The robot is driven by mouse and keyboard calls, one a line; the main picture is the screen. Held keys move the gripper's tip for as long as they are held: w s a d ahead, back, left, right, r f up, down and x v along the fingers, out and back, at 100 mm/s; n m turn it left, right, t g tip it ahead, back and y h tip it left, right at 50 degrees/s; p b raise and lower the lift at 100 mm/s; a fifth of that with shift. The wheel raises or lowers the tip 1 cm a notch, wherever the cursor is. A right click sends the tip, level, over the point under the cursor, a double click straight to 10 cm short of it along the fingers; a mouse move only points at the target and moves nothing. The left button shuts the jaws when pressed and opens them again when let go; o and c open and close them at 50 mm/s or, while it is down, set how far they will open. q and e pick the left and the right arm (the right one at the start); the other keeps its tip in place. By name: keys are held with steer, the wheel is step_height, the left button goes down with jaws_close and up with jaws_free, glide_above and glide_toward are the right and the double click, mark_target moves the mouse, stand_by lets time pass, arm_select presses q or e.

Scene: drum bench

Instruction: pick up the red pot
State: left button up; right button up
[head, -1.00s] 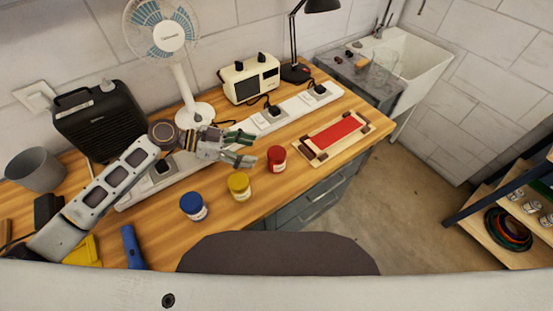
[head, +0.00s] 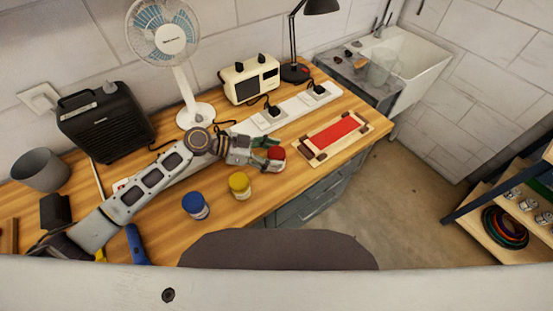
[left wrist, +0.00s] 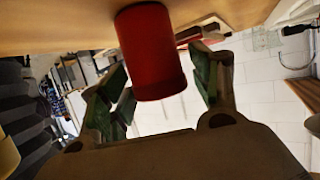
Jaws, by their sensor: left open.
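The red pot (head: 277,153) stands on the wooden bench, partly hidden by my left gripper in the head view. In the left wrist view the red pot (left wrist: 152,55) is large and lies between the two green-padded fingers. My left gripper (head: 268,148) is open around the pot, and gaps show between the pads and the pot in the left wrist view (left wrist: 160,88). My right gripper is not in view.
A yellow pot (head: 240,186) and a blue pot (head: 196,206) stand left of the red pot. A tray with a red panel (head: 335,133) lies to its right. A long power strip (head: 290,108), radio (head: 250,80) and fan (head: 166,40) stand behind.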

arm_select(q)
steer(key=shift+d, duration=0.15)
steer(key=shift+p+x, duration=0.85)
steer(key=shift+x, duration=0.45)
steer(key=shift+p+x, duration=0.3)
steer(key=shift+x, duration=0.85)
steer(key=shift+s+f, duration=0.1)
steer(key=shift+c, duration=0.5)
steer(key=c, duration=0.9)
